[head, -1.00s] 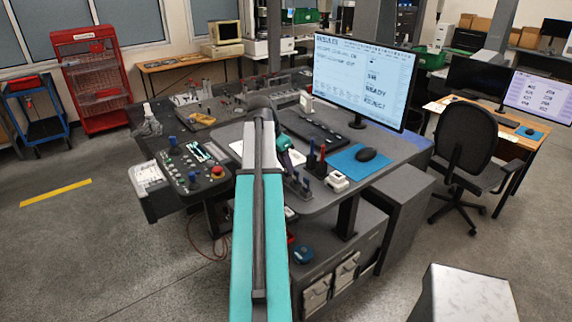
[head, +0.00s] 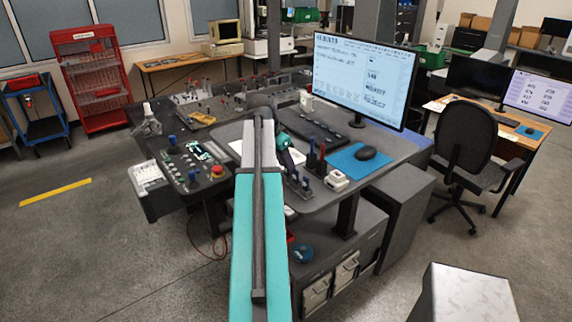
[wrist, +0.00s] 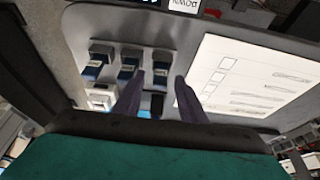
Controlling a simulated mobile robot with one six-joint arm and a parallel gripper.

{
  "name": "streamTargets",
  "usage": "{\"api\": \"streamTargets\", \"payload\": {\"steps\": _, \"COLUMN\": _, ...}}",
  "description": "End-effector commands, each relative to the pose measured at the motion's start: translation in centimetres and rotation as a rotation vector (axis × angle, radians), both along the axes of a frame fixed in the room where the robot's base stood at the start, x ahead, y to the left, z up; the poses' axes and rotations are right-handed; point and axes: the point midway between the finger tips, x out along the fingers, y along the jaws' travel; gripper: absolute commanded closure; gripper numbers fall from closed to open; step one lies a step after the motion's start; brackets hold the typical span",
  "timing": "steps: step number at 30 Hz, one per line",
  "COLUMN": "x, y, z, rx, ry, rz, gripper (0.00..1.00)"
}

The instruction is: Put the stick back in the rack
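My gripper (wrist: 159,77) shows in the wrist view with its two dark fingers apart, pointing toward the desk top. A row of small dark holders with blue and pale parts (wrist: 129,64) lies just beyond the fingertips; this looks like the rack. One blue-and-dark piece (wrist: 160,68) shows in the gap between the fingertips, and I see no finger closed on it. Another small dark blue piece (wrist: 157,104) shows lower between the fingers. I cannot tell which piece is the stick. In the head view, my gripper (head: 297,156) is partly hidden beside small blue upright items (head: 306,182).
A white printed sheet (wrist: 250,80) lies right of the fingers. The desk also holds a keyboard (head: 312,126), a monitor (head: 365,80), a blue mat (head: 352,168) with a mouse (head: 367,153), a red upright item (head: 322,158) and a control panel (head: 188,165) at left.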

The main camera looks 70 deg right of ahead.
Motion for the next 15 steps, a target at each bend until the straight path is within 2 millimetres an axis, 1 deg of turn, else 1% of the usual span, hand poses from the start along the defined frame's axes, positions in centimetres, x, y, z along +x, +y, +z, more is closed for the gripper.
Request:
{"api": "streamTargets", "payload": {"steps": 5, "x": 0.3, "y": 0.3, "z": 0.8, "rx": -0.001, "ry": 0.000, "rz": 0.000, "gripper": 0.62}}
{"api": "streamTargets", "payload": {"steps": 15, "x": 1.0, "y": 1.3, "z": 4.0, "rx": -0.002, "ry": -0.001, "rz": 0.002, "gripper": 0.62}}
